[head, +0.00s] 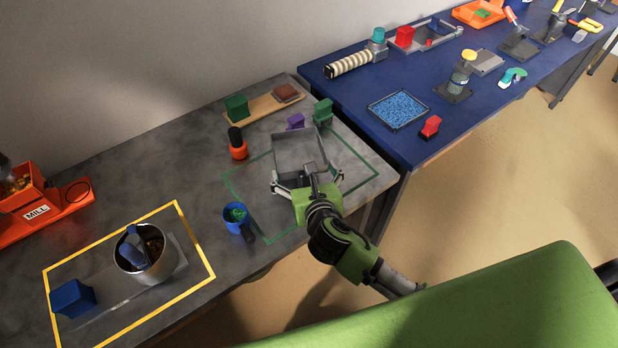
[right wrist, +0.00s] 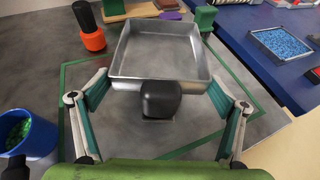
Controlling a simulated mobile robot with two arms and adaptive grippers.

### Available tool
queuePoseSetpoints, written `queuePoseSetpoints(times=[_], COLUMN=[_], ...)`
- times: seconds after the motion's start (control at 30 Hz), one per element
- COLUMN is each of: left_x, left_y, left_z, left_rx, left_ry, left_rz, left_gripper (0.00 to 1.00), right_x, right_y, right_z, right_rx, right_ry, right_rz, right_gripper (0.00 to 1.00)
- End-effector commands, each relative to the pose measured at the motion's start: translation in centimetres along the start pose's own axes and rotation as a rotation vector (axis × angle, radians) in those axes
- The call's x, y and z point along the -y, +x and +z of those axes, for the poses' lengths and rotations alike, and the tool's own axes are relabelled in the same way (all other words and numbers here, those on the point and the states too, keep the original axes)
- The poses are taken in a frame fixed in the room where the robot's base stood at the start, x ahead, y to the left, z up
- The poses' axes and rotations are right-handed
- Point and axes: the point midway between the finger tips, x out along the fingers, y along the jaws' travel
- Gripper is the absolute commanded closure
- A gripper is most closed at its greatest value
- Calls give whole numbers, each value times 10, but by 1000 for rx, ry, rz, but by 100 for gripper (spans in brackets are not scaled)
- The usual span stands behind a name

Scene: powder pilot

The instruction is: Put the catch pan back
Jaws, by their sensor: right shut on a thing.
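The catch pan (head: 297,150) is a shallow grey metal tray, empty, with a black handle that shows best in the right wrist view (right wrist: 160,98). It is at the green outline (head: 356,148) marked on the grey bench, its body mostly inside it. I cannot tell whether it rests on the bench or hangs slightly above. My right gripper (head: 308,180) has its fingers spread wide, one at each side of the pan's near end, and is shut on it. The handle points back between the fingers. My left gripper is not in view.
A blue cup (head: 236,219) of green bits stands at the outline's left. An orange, black-topped object (head: 238,145), a purple block (head: 296,121) and a green block (head: 323,112) are close behind. A metal pot (head: 138,250) stands in the yellow outline. The blue table (head: 340,92) adjoins right.

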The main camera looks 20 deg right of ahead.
Motion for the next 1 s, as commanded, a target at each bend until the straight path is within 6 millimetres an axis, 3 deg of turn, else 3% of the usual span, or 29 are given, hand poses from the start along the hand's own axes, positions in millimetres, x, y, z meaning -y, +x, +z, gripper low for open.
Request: queuePoseSetpoints(times=[0.27,0.5,0.9,0.93,0.97,1.0], left_x=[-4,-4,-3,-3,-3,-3], left_y=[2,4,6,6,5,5], left_z=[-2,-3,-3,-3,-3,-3], left_rx=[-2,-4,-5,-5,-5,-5], left_ry=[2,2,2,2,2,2], left_rz=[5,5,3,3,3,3], left_gripper=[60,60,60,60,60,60], right_x=[13,16,15,15,15,15], right_y=[20,35,36,36,36,36], right_z=[-14,-43,-48,-48,-48,-48], right_rx=[3,1,3,2,2,2], right_ry=[0,1,0,0,1,1], right_rz=[0,0,1,1,1,1], right_gripper=[46,46,46,8,0,0])
